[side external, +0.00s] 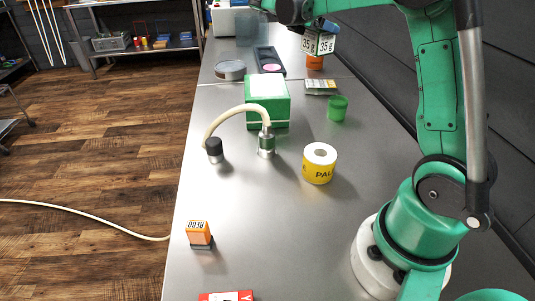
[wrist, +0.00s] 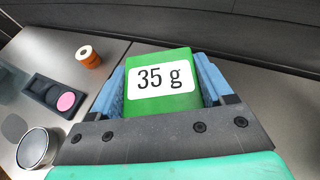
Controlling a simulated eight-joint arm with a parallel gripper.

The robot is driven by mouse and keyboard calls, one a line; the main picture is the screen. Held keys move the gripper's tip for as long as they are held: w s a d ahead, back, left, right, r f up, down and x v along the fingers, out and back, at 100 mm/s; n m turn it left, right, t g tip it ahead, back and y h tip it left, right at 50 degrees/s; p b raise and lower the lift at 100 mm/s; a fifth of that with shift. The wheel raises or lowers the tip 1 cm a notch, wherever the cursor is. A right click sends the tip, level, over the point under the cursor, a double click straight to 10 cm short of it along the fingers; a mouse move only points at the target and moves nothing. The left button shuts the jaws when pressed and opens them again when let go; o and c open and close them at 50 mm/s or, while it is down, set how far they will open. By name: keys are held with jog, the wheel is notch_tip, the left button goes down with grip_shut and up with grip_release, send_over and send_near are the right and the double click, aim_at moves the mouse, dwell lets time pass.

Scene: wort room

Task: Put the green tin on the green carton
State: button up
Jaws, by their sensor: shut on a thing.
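My gripper (side external: 320,28) is shut on a green block with white "35 g" labels (side external: 318,44), held above the far part of the bench. In the wrist view the block (wrist: 160,106) sits between the blue fingers. A larger green box with a white top (side external: 267,112), which looks like the green carton, stands on the bench, nearer the side camera and left of my gripper. A short green round tin-like cylinder (side external: 337,109) stands right of that box, apart from it. I cannot tell whether the held block or the cylinder is the green tin.
A pale hose with metal ends (side external: 240,110) arches in front of the green box. A yellow roll (side external: 320,165), a flat pack (side external: 321,87), an orange roll (side external: 315,62), a dark tray (side external: 269,61) and a round can (side external: 230,70) stand around. An orange box (side external: 198,233) is near.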

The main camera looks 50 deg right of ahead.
jog(key=w+a+f+n+t, duration=0.1)
jog(key=w+a+n+t, duration=0.1)
jog(key=w, duration=0.4)
jog(key=w+a+f+n+t, duration=0.1)
jog(key=w+f+t, duration=0.1)
jog(key=w, duration=0.4)
send_over(266, 85)
jog(key=shift+n+h, duration=0.3)
notch_tip(266, 85, down, 8)
jog(key=shift+a+r, duration=0.1)
jog(key=shift+r, duration=0.1)
jog(key=shift+f, duration=0.1)
jog(key=o, duration=1.3)
